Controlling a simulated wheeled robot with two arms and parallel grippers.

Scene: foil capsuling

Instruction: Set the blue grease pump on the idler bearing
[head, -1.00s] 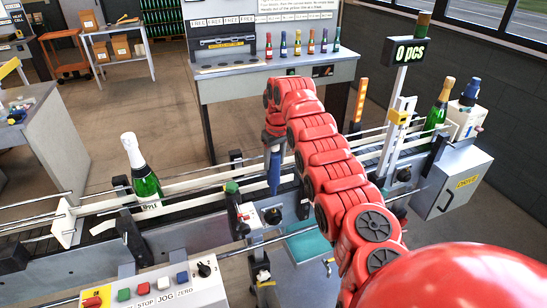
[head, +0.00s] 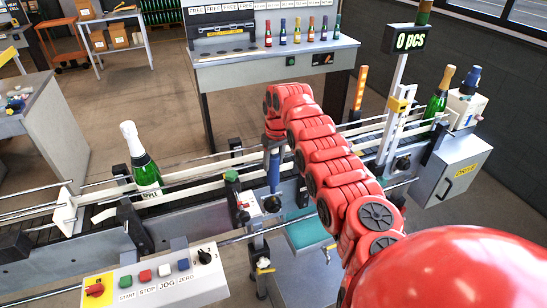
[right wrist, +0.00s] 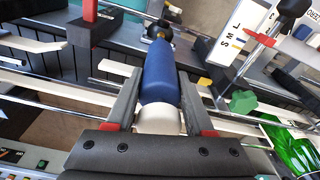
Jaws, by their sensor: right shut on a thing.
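The blue grease pump (head: 274,172) hangs upright in my right gripper (head: 273,142), over the conveyor's near side. In the right wrist view the pump (right wrist: 159,72) has a blue body and a white end, with the dark fingers of the right gripper (right wrist: 160,104) shut on either side of it. A dark round part with a brassy piece (right wrist: 165,30) shows beyond the pump's far end. I cannot tell whether it is the idler bearing or whether the pump touches it. My left gripper is not in view.
A green bottle (head: 146,170) stands on the conveyor at left, another (head: 438,96) at right. A button panel (head: 155,277) is in front. A green-topped knob (head: 232,176) stands close left of the pump. A bench (head: 240,67) with small bottles is behind.

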